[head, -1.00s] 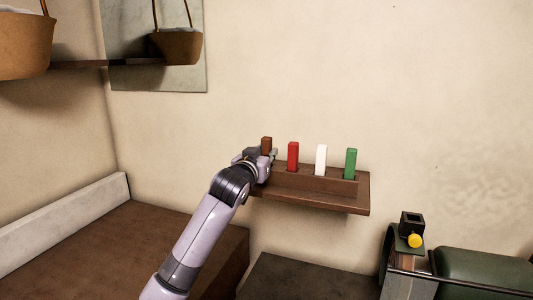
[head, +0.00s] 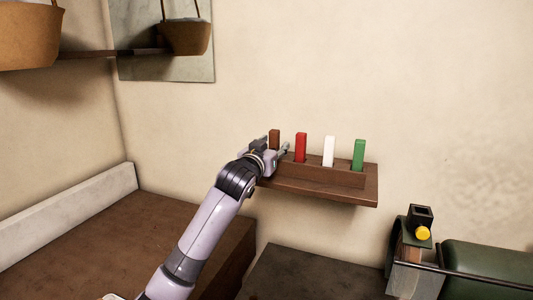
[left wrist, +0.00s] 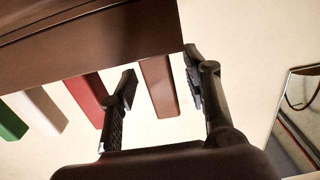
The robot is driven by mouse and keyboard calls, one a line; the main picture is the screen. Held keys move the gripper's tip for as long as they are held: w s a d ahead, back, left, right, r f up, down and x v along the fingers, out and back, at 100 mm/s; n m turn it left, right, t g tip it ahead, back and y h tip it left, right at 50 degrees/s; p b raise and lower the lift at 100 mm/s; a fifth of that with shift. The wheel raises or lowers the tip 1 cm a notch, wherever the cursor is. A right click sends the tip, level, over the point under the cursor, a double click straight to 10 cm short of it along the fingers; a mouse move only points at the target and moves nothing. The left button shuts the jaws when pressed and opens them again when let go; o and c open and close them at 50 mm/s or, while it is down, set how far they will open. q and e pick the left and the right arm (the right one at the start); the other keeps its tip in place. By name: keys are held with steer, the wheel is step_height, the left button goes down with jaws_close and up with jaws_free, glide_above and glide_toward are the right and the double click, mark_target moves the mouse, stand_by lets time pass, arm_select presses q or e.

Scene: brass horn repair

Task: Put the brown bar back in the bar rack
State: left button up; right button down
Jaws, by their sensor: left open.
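The brown bar (head: 274,137) stands upright at the left end of the bar rack (head: 335,178), its lower part hidden behind my gripper in the head view. My left gripper (head: 272,147) is open at the rack's left end, with its fingers on either side of the bar. In the left wrist view the brown bar (left wrist: 160,86) extends from the rack (left wrist: 90,45) between the spread fingers of the left gripper (left wrist: 160,85), with gaps visible on both sides. My right gripper is not in view.
A red bar (head: 300,147), a white bar (head: 328,151) and a green bar (head: 358,155) stand in the rack to the right. The rack is against the wall. A brown bench top (head: 120,250) lies below left, and a green cylinder (head: 490,270) is at lower right.

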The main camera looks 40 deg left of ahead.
arm_select(q)
steer(key=v, duration=1.1)
steer(key=shift+s, duration=0.15)
